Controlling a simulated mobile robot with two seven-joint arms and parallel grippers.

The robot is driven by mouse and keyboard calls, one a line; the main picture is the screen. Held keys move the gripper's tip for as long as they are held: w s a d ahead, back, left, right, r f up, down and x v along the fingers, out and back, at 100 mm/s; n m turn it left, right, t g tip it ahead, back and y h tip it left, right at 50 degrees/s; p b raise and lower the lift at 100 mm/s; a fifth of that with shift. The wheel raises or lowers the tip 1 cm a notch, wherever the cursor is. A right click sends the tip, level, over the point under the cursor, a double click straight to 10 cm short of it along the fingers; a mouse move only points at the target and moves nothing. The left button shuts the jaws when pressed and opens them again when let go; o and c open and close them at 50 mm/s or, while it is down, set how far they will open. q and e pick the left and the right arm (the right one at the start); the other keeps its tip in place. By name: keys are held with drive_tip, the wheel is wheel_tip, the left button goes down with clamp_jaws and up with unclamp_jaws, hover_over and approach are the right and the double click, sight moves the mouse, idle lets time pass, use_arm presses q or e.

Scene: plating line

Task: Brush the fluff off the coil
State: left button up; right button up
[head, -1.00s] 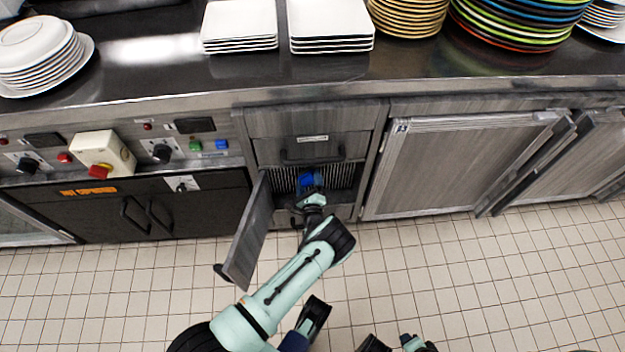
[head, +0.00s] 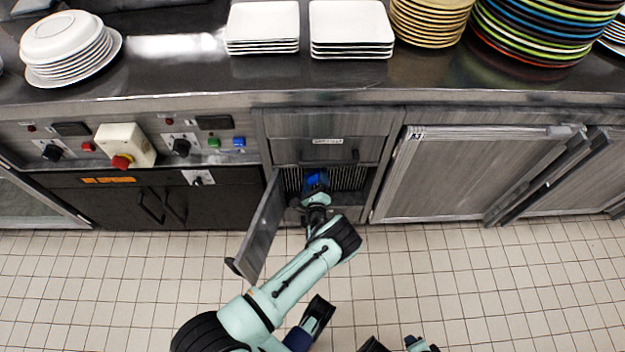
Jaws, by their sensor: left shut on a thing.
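The coil (head: 347,178) is a row of thin upright fins inside an open compartment under the counter. My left gripper (head: 316,190) is at the compartment opening, in front of the fins. It is shut on a blue thing (head: 316,180), which looks like the brush and is up against or very near the fins. The gripper and my wrist hide the middle of the coil. I cannot make out fluff on the fins at this size. My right gripper (head: 418,345) is only partly in view at the bottom edge, and its fingers cannot be made out.
The compartment's door (head: 262,232) stands open to the left of my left arm, close to it. A drawer front (head: 328,150) is above the opening. The counter (head: 200,75) carries white square plates (head: 350,28) and other stacks. The tiled floor (head: 480,290) at right is clear.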

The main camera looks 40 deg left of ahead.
use_arm(q)
drive_tip(key=shift+w+d+b, duration=2.45)
drive_tip(key=shift+w+d, duration=1.4)
drive_tip(key=shift+d, duration=0.7)
drive_tip(key=shift+s+a+r+p, duration=0.25)
drive_tip(key=shift+s+a+p, duration=0.8)
drive_tip(key=shift+a, duration=0.25)
drive_tip(key=shift+s+a+r+p, duration=0.2)
drive_tip(key=shift+s+a+p, duration=0.8)
drive_tip(key=shift+a, duration=0.25)
drive_tip(key=shift+s+a+r+p, duration=0.25)
drive_tip(key=shift+s+a+p, duration=0.8)
drive_tip(key=shift+a, duration=0.25)
drive_tip(key=shift+s+a+p, duration=0.55)
drive_tip(key=shift+s+a, duration=0.5)
drive_tip(key=shift+a, duration=0.05)
